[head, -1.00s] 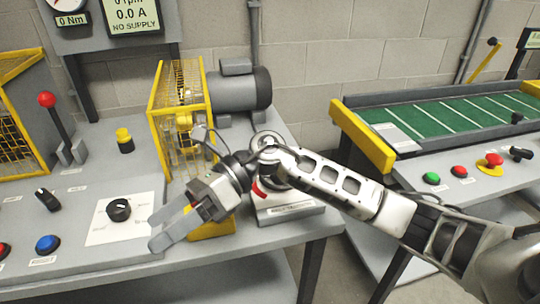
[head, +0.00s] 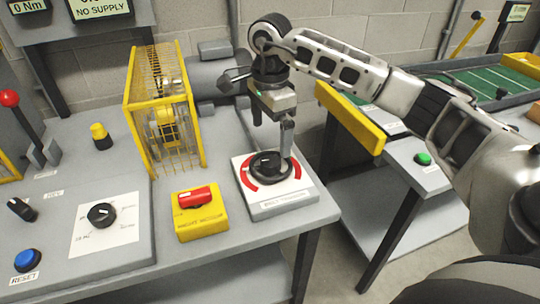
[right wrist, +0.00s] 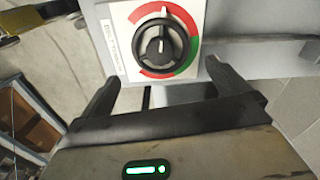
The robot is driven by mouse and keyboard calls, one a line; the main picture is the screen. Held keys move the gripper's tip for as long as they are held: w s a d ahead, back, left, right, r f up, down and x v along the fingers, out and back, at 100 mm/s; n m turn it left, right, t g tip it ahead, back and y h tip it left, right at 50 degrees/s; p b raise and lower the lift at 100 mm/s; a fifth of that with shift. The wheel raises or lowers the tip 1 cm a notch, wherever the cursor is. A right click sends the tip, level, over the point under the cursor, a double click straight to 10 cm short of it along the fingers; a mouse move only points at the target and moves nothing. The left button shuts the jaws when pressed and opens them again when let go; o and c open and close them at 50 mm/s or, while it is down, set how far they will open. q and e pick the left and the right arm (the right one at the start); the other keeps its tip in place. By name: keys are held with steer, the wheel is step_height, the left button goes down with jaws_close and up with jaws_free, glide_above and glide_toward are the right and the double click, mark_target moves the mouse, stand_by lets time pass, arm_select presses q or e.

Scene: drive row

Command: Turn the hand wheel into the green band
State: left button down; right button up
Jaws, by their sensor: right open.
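The hand wheel (head: 268,171) is a black round knob on a white plate (head: 290,201) on the near right corner of the grey bench. Red arcs show around it. In the right wrist view the wheel (right wrist: 161,48) is face on, its pale mark pointing up towards the red arc. The green band (right wrist: 191,53) lies at its right. My right gripper (head: 272,134) is open and points down above the wheel, one finger low at its far right edge; contact cannot be told. In the right wrist view the wheel is ahead between the fingers. My left gripper is not in view.
A yellow box with a red switch (head: 197,197) stands left of the plate. A yellow mesh guard (head: 165,112) and grey motor stand behind. A selector dial (head: 101,215) and blue button (head: 28,260) are farther left. A second bench with a yellow bar (head: 349,118) is right.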

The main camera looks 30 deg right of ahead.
mark_target(270, 160)
step_height(270, 160, down, 8)
steer(key=shift+c, duration=0.3)
steer(key=c, duration=0.6)
